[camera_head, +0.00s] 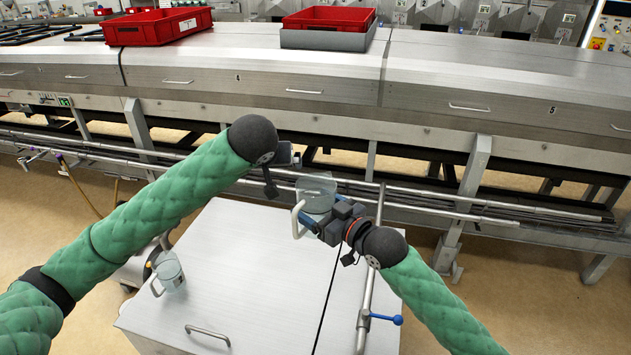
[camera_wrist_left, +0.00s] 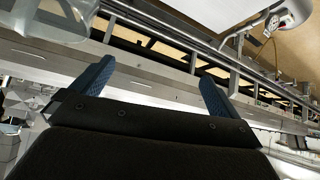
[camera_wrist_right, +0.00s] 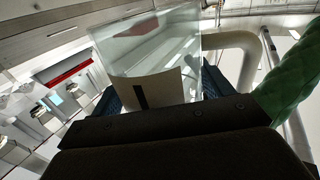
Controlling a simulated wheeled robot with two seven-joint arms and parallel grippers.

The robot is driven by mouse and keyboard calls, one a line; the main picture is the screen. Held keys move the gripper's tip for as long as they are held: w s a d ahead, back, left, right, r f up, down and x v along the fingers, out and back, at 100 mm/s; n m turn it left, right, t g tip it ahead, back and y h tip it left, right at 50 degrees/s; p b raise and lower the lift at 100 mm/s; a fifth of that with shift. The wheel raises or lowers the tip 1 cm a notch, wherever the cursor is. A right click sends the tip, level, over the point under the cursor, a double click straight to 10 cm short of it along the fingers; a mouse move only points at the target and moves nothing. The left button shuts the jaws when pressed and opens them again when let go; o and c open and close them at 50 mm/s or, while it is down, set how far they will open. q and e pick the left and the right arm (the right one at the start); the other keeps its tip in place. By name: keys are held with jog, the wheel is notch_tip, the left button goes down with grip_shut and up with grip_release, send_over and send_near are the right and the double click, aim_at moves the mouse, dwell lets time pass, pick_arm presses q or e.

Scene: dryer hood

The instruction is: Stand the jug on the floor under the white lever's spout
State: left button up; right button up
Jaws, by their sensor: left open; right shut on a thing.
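A clear jug (camera_head: 318,190) with a white handle is held by my right gripper (camera_head: 326,216), above the far end of the grey cabinet; its handle points left. The right wrist view shows its clear wall (camera_wrist_right: 150,50) and pale handle (camera_wrist_right: 238,50) close up, with my gripper (camera_wrist_right: 158,92) shut on it. My left gripper (camera_head: 293,156) is open and empty, just beyond and left of the held jug. Its fingers are spread in the left wrist view (camera_wrist_left: 152,88), with the held jug (camera_wrist_left: 50,20) at upper left. I cannot make out a white lever or its spout.
A second clear jug (camera_head: 171,272) stands at the left edge of the metal cabinet top (camera_head: 240,285). A pipe with a blue lever (camera_head: 385,318) rises at right. The long steel machine (camera_head: 300,75) with rails spans the back. Bare floor (camera_head: 530,270) shows at right.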

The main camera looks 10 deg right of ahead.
pick_arm(q)
notch_tip(320, 180, up, 5)
send_over(317, 189)
jog(key=a, duration=0.3)
jog(key=shift+a, duration=0.15)
jog(key=s+d, duration=0.2)
jog(key=s, duration=0.4)
jog(key=x, duration=1.1)
jog(key=shift+w+d+f, duration=0.15)
jog(key=shift+w+d, duration=0.05)
jog(key=shift+w, duration=0.05)
jog(key=c, duration=1)
jog(key=shift+c, duration=0.3)
pick_arm(e)
jog(key=o, duration=1)
